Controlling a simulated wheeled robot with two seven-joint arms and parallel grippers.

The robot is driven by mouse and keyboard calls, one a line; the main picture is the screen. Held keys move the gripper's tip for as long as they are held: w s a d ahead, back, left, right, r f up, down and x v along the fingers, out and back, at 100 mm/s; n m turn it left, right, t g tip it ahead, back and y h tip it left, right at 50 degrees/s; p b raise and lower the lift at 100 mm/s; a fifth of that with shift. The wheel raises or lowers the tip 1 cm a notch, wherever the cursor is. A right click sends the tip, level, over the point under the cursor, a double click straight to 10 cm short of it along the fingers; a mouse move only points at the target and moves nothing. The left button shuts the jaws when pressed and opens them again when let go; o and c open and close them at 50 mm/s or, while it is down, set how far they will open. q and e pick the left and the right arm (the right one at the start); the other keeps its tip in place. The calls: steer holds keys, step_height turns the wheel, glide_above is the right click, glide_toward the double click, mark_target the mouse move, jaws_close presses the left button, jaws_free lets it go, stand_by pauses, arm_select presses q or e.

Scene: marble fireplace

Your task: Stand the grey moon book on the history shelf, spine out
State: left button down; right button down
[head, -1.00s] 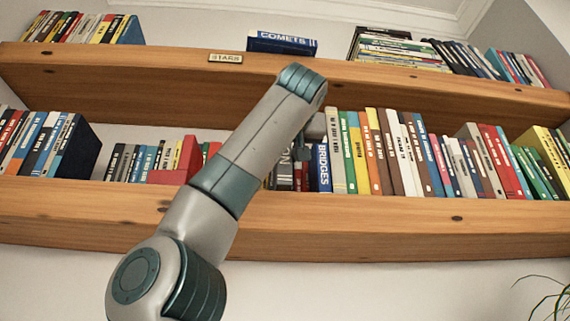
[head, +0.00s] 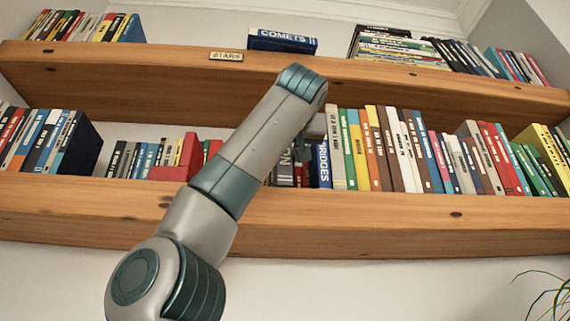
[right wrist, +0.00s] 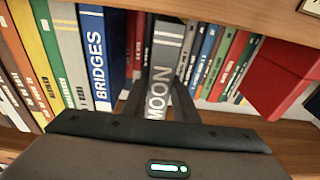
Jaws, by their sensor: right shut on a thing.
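The grey moon book (right wrist: 161,65) shows in the right wrist view with "MOON" on its spine facing me. It stands upright in the row on the middle shelf (head: 400,211), between dark red books and a grey book. In the head view a strip of its spine (head: 286,165) shows beside my arm. My right gripper (right wrist: 160,103) is shut on the book, one finger on each side. In the head view my forearm hides most of this gripper. My left gripper is out of view. No history label is readable.
The blue Bridges book (head: 323,165) stands close by, with a long packed row beyond it. A red block-like thing (head: 180,160) is on the other side. The upper shelf has a STARS plate (head: 226,57) and a blue Comets book (head: 283,41).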

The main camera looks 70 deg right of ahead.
steer(key=shift+f, duration=0.25)
stand_by(0.7)
steer(key=c, duration=1.3)
jaws_free()
steer(key=shift+a, duration=0.1)
steer(key=shift+c, duration=0.2)
steer(key=shift+f, duration=0.1)
steer(key=b+v, duration=0.2)
steer(key=v, duration=1.5)
steer(key=shift+a, duration=0.2)
steer(key=shift+s, duration=0.15)
steer(key=shift+c, duration=0.6)
